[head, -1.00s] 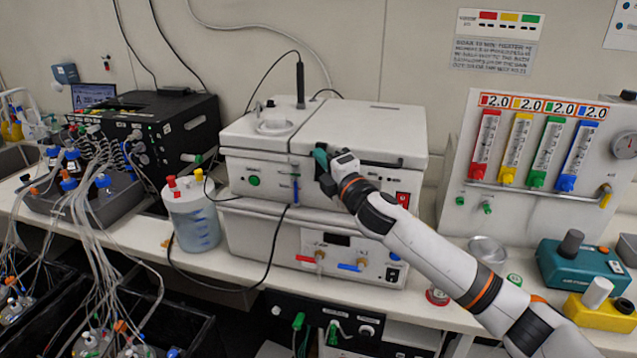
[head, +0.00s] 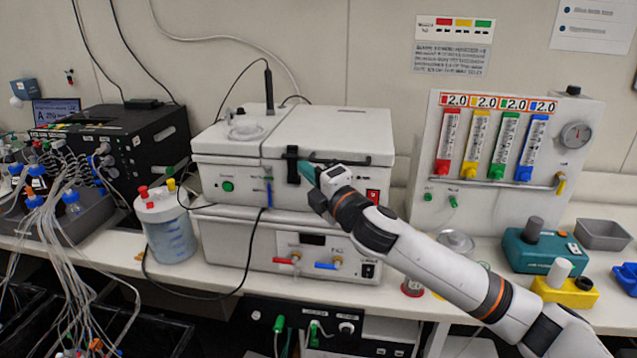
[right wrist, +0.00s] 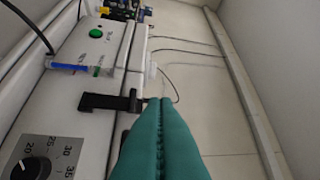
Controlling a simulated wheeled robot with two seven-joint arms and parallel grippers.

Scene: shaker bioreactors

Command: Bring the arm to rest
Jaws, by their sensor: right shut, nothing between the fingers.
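My right gripper (head: 308,172) is in front of the upper white box unit (head: 335,135), close to the black latch (head: 292,165) on its front. In the right wrist view its two green fingers (right wrist: 160,110) are pressed together with nothing between them. The black latch (right wrist: 110,102) shows just beyond the fingertips there; I cannot tell whether they touch it. My right arm reaches in from the lower right over the bench. My left gripper is not in view.
A lidded jar (head: 168,225) and a black device (head: 140,145) stand left. A flowmeter panel (head: 490,205) stands right, with a teal device (head: 540,250), a yellow device (head: 565,290) and a grey tray (head: 603,235). A dish (head: 455,243) lies near the arm. A black cable hangs in front of the boxes.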

